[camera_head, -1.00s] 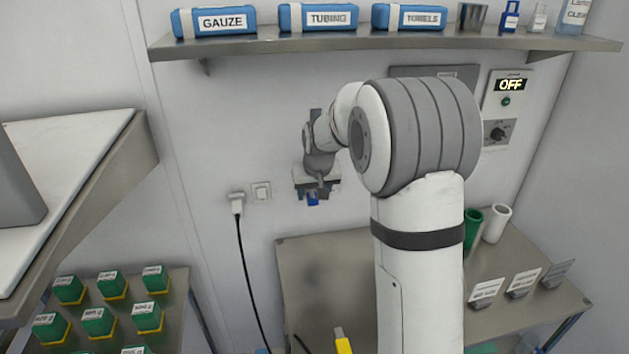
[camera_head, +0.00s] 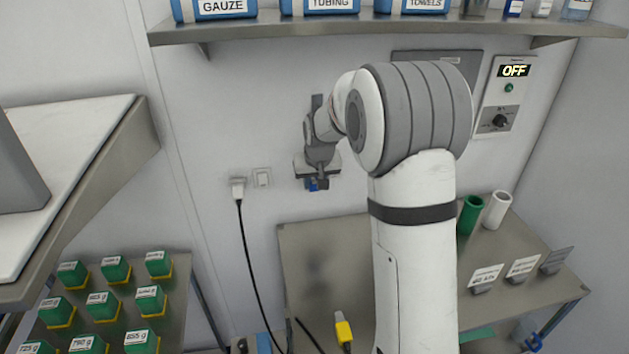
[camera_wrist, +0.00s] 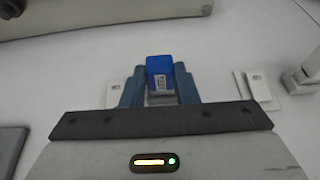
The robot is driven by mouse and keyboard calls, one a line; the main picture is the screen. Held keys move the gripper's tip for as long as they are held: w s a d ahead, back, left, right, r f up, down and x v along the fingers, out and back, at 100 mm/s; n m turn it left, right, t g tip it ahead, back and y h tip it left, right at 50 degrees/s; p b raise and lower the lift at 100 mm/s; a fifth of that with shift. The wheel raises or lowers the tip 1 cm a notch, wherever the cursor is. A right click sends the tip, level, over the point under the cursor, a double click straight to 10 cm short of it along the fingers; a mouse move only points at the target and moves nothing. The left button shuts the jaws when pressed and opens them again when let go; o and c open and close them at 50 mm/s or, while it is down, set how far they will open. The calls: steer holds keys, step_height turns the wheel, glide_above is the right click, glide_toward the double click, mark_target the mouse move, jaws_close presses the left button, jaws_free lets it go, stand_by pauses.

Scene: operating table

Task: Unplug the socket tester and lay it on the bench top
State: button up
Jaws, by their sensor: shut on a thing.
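The socket tester (camera_wrist: 160,70) is a small blue block with a pale label, between my gripper's two blue-grey fingers in the wrist view. My gripper (camera_wrist: 159,88) is shut on it. In the head view my gripper (camera_head: 316,184) is at the back wall, right of the light switch, with a bit of blue showing at its tip. The socket behind the tester is hidden, and I cannot tell whether the tester is still seated in it. The bench top (camera_head: 345,255) is below, grey and mostly bare at its left.
A white plug (camera_head: 238,188) with a black cable and a switch (camera_head: 262,177) are on the wall to the left. A yellow-ended connector (camera_head: 343,330) is on the bench front. Green and white cups (camera_head: 497,210) and label cards stand at right. A shelf (camera_head: 390,27) runs above.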

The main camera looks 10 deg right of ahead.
steer(key=shift+c, duration=0.8)
steer(key=o, duration=0.4)
jaws_close()
steer(key=shift+r+p, duration=0.2)
steer(key=shift+p, duration=0.65)
steer(key=shift+s+f+g+b, duration=0.15)
steer(key=shift+s+g+b, duration=0.2)
steer(key=shift+b, duration=0.1)
steer(key=shift+s+b, duration=0.55)
steer(key=shift+s, duration=0.4)
steer(key=shift+s, duration=0.3)
steer(key=shift+s, duration=0.2)
